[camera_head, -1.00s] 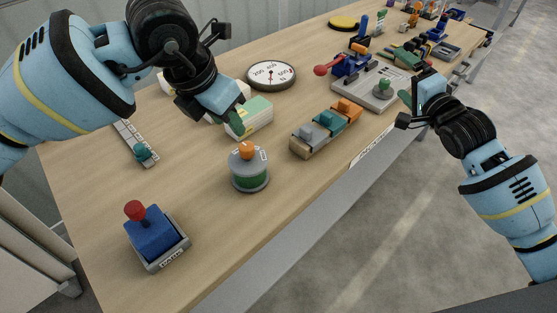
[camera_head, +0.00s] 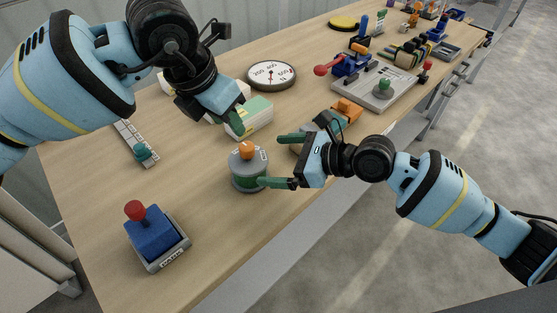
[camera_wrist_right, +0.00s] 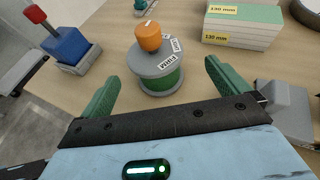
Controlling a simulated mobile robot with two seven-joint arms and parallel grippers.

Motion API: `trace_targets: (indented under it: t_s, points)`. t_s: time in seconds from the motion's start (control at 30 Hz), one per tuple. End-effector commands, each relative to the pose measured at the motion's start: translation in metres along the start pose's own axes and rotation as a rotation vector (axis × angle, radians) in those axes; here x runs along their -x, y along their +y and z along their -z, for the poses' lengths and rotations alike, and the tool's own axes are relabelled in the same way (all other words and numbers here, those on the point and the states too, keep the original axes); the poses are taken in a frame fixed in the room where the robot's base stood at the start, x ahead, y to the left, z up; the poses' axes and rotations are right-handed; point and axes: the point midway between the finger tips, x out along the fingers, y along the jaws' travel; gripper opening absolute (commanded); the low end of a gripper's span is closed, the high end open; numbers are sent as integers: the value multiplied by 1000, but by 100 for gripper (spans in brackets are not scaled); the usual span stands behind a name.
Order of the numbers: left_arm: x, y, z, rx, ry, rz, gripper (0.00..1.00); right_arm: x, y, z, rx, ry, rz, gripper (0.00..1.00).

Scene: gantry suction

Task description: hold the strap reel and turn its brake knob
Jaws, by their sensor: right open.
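The strap reel (camera_head: 249,173) stands upright on the table, grey with a green band; its orange brake knob (camera_head: 247,149) is on top. In the right wrist view the reel (camera_wrist_right: 158,72) is ahead of the fingertips, with the orange knob (camera_wrist_right: 148,36) and white labels on it. My right gripper (camera_head: 275,161) is open and empty, its green fingers pointing at the reel from the right; one fingertip is close to the reel's lower side, and I cannot tell if it touches. My left gripper (camera_head: 239,122) is above the table behind the reel, near the stacked blocks; its opening is hard to see.
A blue block with a red knob (camera_head: 149,232) sits in a grey tray at front left. Green and white stacked blocks (camera_head: 256,116) and a round dial (camera_head: 271,75) are behind the reel. An orange-topped block (camera_head: 347,108) is partly hidden by my right gripper. Bare table (camera_head: 205,192) lies left of the reel.

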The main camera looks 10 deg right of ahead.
Motion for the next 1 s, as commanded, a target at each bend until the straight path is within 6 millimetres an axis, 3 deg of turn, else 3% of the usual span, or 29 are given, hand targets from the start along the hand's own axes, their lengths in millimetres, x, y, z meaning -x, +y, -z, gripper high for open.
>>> trace_targets:
  t_s: [0.37,0.8,1.0]
  points:
    - [0,0,0,0,0,0,36,-10,7,2,-33,4,-23,100]
    - [0,0,0,0,0,0,36,-67,8,2,-31,4,-21,100]
    - [0,0,0,0,0,0,36,-79,8,2,-31,4,-20,100]
